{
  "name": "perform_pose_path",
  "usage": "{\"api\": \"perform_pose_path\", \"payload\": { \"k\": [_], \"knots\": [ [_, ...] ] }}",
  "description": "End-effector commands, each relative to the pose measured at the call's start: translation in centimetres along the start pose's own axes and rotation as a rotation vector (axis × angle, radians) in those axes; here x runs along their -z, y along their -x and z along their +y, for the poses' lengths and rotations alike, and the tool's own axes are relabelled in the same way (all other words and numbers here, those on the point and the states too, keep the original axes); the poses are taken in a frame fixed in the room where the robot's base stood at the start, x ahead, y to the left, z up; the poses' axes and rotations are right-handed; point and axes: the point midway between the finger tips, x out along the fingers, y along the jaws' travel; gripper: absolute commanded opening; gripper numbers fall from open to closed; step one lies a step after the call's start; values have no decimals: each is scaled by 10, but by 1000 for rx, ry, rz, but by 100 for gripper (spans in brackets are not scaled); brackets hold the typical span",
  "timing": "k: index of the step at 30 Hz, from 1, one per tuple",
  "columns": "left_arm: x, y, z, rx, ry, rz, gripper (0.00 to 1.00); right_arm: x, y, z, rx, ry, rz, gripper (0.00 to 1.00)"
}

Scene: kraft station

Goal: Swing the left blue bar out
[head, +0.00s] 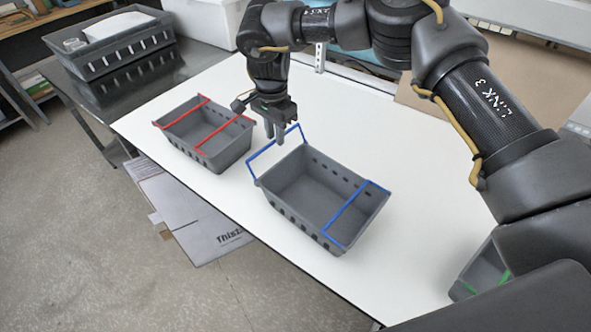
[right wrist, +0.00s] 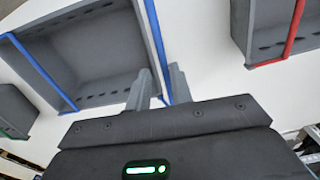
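The grey basket with blue bars (head: 312,193) stands at the middle of the white table. Its left blue bar (head: 262,151) stands out past the basket's left end, with its crosspiece clear of the opening. Its right blue bar (head: 350,217) lies across the basket's opening. My right gripper (head: 274,138) points down at the left bar's crosspiece, outside the basket. Its two fingers (right wrist: 160,78) are a little apart in the right wrist view, with a blue bar (right wrist: 154,35) running between them in the picture. Contact cannot be told. My left gripper is not in view.
A grey basket with red bars (head: 230,150) stands to the left, close to my right gripper. A basket with a green bar (head: 476,273) is partly hidden by my arm at lower right. A dark side table (head: 165,80) carries stacked grey crates (head: 115,48).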

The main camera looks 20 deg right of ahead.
Motion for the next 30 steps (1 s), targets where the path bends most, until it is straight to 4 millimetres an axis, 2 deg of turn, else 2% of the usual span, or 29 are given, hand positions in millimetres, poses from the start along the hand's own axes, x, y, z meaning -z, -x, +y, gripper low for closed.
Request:
{"api": "perform_pose_path", "payload": {
  "k": [1, 18, 30],
  "knots": [
    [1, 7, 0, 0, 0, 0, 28, 0, 8, 1, 0, 0, 0, 22],
    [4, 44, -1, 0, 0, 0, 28, 0, 55, 6, 0, 1, 0, 22],
    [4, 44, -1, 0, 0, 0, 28, 0, 55, 7, 0, 1, 0, 22]
  ]
}}
